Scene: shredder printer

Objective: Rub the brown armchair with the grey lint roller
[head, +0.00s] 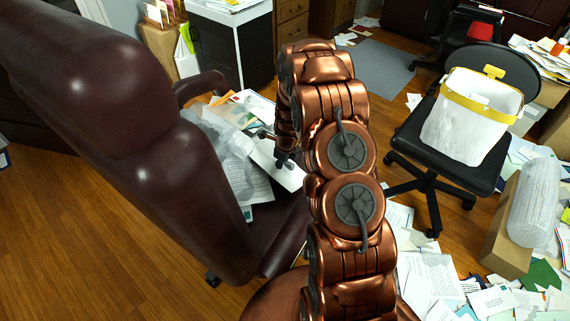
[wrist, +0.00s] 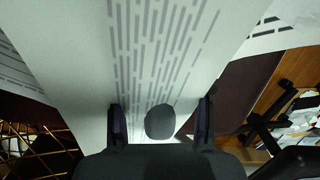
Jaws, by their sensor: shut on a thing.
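The brown armchair (head: 190,160) is dark, glossy leather and stands at the left in the head view, its tall back towards me. Its seat holds loose papers and a crumpled clear bag. My gripper (head: 284,160) is low over the seat papers, mostly hidden behind my arm. In the wrist view my gripper (wrist: 161,108) has its fingers on both sides of a dark grey rounded end, which I take for the grey lint roller (wrist: 160,122). The rest of the roller is hidden. I cannot tell whether it touches the chair.
A black office chair (head: 450,165) at the right holds a white bin with a yellow rim (head: 468,118). Papers (head: 430,280) and a cardboard box (head: 508,235) cover the floor at the right. A white sheet with grey dashes (wrist: 165,45) fills much of the wrist view.

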